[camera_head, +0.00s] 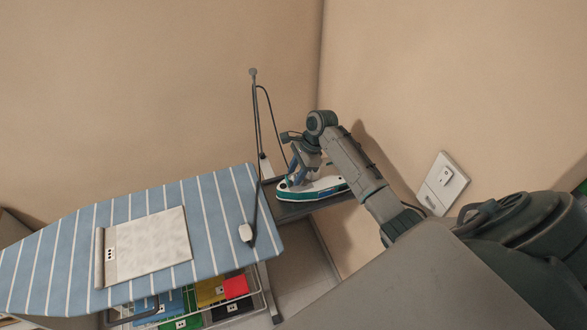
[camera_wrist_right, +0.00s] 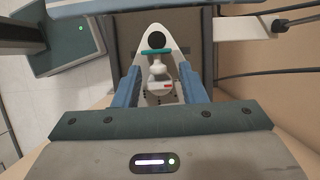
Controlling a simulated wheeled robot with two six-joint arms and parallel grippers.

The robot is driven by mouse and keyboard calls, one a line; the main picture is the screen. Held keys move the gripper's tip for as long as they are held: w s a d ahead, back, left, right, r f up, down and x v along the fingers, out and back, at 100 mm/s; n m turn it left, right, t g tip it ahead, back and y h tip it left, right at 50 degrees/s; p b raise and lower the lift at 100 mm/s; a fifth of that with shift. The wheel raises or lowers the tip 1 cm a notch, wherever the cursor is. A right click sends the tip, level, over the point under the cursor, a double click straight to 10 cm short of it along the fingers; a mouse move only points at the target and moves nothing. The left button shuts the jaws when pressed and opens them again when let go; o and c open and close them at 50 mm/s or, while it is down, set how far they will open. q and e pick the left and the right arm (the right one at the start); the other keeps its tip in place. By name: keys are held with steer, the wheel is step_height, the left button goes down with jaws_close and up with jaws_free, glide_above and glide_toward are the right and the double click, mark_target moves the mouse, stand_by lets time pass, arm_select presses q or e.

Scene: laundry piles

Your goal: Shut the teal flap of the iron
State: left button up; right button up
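The iron (camera_head: 325,188) is white and teal and rests on a dark stand at the end of the ironing board. In the right wrist view the iron (camera_wrist_right: 152,75) points away from me. A teal strip, which looks like the flap (camera_wrist_right: 156,51), crosses its nose just in front of a dark round spot. The dark spot is uncovered. My right gripper (camera_head: 298,172) is above the iron. Its blue fingers (camera_wrist_right: 160,88) are apart, one on each side of the iron's body in that view, and hold nothing visible. Contact cannot be told. My left gripper is out of view.
The striped ironing board (camera_head: 75,225) carries a pale folded cloth (camera_head: 155,245). A cord on a thin pole (camera_head: 254,120) runs beside the iron. Colored items sit in a basket under the board. A wall socket (camera_head: 442,183) is to the right, and the walls are close behind.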

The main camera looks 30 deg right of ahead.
steer(key=shift+s, duration=0.1)
steer(key=shift+c, duration=0.5)
jaws_close()
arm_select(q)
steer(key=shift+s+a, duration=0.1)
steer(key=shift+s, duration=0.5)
